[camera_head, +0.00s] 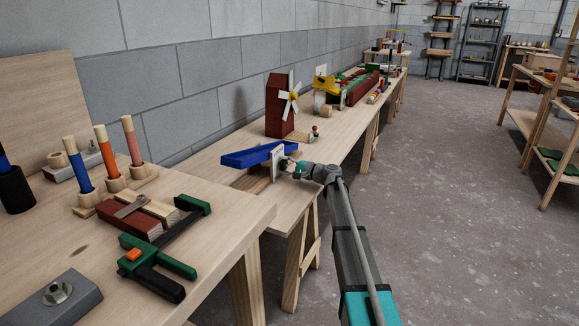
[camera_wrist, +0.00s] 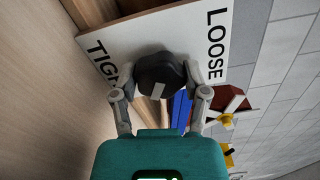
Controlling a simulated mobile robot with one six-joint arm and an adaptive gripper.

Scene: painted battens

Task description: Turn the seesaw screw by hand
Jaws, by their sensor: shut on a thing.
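The seesaw is a blue beam (camera_head: 250,155) on a wooden stand near the bench's front edge; part of the blue also shows in the wrist view (camera_wrist: 181,109). A white plate (camera_head: 278,155) stands at its near end. In the wrist view the plate (camera_wrist: 135,38) reads "LOOSE" and, partly covered, "TIGHT". The screw's dark faceted knob (camera_wrist: 160,78) with a pale mark stands in front of the plate. My gripper (camera_wrist: 160,92) is shut on the knob, one finger on each side. In the head view my gripper (camera_head: 288,166) hides the knob.
A red windmill block (camera_head: 280,105) stands behind the seesaw, with a yellow toy (camera_head: 325,86) farther along the bench. A green clamp (camera_head: 160,260) and coloured pegs (camera_head: 106,152) are on the nearer bench. The floor (camera_head: 450,210) to the right is clear.

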